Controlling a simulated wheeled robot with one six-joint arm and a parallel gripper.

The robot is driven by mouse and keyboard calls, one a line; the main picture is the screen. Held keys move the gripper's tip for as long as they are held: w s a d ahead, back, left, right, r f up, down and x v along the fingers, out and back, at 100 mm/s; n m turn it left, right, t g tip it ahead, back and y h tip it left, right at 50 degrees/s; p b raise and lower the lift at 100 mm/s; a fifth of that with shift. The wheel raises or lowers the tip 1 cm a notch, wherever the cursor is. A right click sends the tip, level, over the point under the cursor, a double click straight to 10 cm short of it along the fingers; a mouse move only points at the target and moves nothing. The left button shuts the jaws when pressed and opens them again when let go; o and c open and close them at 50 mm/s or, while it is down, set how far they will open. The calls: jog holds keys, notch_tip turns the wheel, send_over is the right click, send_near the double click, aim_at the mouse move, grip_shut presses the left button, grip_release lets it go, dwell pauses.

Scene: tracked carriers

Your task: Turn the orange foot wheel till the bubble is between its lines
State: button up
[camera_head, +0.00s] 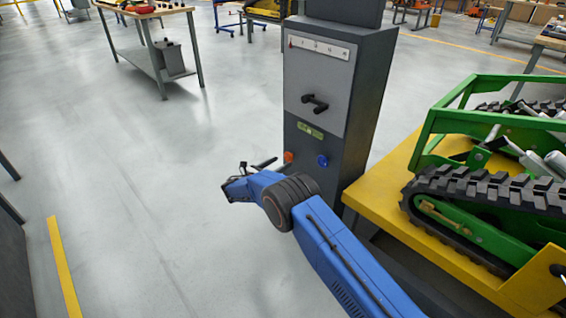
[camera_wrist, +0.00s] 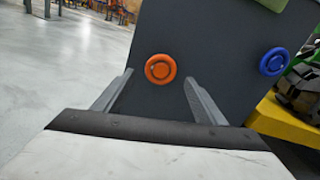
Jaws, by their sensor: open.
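The orange foot wheel (camera_wrist: 160,69) is a round knob low on the front of a dark grey cabinet (camera_wrist: 205,40). In the wrist view it appears between the two fingers of my gripper (camera_wrist: 157,92), beyond their tips. My gripper is open and empty, with a finger on each side of the wheel in the picture. In the head view the orange wheel (camera_head: 288,157) is small and my gripper (camera_head: 252,178) is in front of the cabinet, to the wheel's left. A yellow-green level vial (camera_head: 310,131) sits above the wheels; its bubble and lines are too small to read.
A blue wheel (camera_head: 322,161) is right of the orange one. A black handle (camera_head: 315,103) and a marked scale (camera_head: 318,47) are higher on the cabinet. A yellow platform (camera_head: 391,190) bearing a green tracked carrier (camera_head: 478,215) stands at right.

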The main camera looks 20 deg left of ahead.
jog(key=v, duration=1.4)
jog(key=shift+w, duration=0.1)
jog(key=shift+f, duration=0.1)
